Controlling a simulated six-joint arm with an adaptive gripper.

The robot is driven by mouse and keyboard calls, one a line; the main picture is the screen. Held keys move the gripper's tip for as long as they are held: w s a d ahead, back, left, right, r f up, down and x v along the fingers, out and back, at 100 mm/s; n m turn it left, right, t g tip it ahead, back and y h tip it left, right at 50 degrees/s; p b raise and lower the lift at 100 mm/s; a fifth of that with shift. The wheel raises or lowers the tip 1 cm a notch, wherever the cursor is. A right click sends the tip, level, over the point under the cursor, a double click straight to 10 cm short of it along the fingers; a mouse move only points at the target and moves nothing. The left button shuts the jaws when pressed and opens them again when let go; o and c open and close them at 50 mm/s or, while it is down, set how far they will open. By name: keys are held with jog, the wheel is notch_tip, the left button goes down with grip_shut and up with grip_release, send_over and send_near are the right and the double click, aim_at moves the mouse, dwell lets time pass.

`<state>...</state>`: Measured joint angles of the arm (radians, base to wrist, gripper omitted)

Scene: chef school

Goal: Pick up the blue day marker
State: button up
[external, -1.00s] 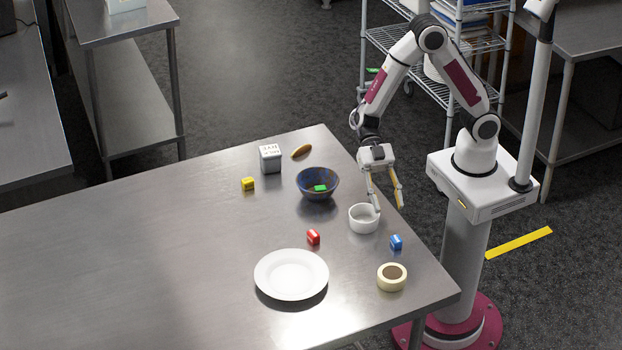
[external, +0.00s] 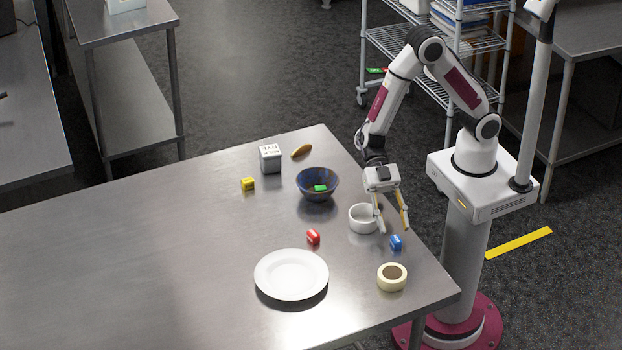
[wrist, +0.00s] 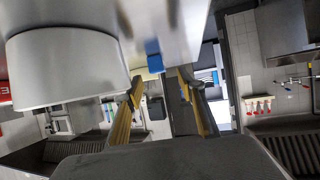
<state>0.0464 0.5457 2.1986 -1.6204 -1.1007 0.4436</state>
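The blue day marker (external: 396,242) is a small blue block on the steel table, near its right edge. My gripper (external: 394,231) is open and empty, with its fingertips just above and behind the blue marker in the external view. In the wrist view the blue marker (wrist: 153,46) lies beyond the fingertips, roughly in line with the gap between the two yellowish fingers (wrist: 161,84). I see no contact between the fingers and the marker.
A white ramekin (external: 362,219) stands close to my fingers; it is large at left in the wrist view (wrist: 65,72). A tape roll (external: 392,284), a red block (external: 313,237), a white plate (external: 283,276) and a blue bowl (external: 309,193) holding a green block (external: 320,188) stand nearby.

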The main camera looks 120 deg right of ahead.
aim_at(396, 237)
jog(key=shift+a+f, duration=0.1)
jog(key=shift+x, duration=2.45)
jog(key=shift+w+f, duration=0.15)
jog(key=c, duration=1.1)
